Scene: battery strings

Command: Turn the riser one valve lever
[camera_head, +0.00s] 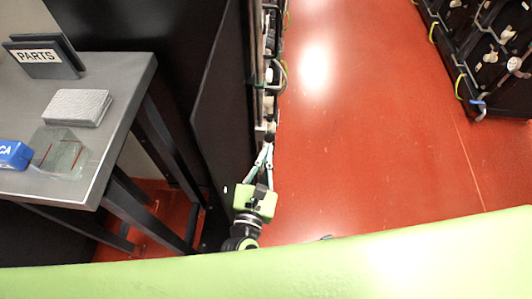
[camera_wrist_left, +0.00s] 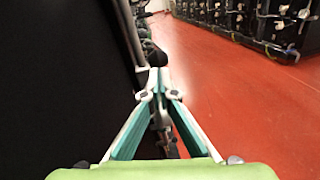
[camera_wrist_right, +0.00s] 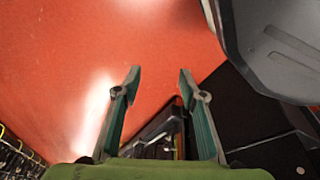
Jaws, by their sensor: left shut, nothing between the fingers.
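I cannot make out a valve lever or a riser one label in any view. My left gripper (camera_head: 267,146) points away along the edge of a dark cabinet panel (camera_head: 222,105). Its fingertips are together in the left wrist view (camera_wrist_left: 160,76), with nothing visible between them. Just past the tips is a small dark rounded part (camera_wrist_left: 157,56) at the cabinet front; I cannot tell what it is or whether the tips touch it. My right gripper (camera_wrist_right: 161,80) is open and empty over the red floor; the head view does not show it.
Battery racks (camera_head: 495,55) with cables stand at the upper right. More fittings (camera_head: 271,75) line the cabinet front ahead of my left gripper. A grey table (camera_head: 125,75) at left holds a PARTS sign (camera_head: 40,57), a grey block (camera_head: 76,107) and a blue box (camera_head: 12,155). The red floor (camera_head: 360,130) is clear.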

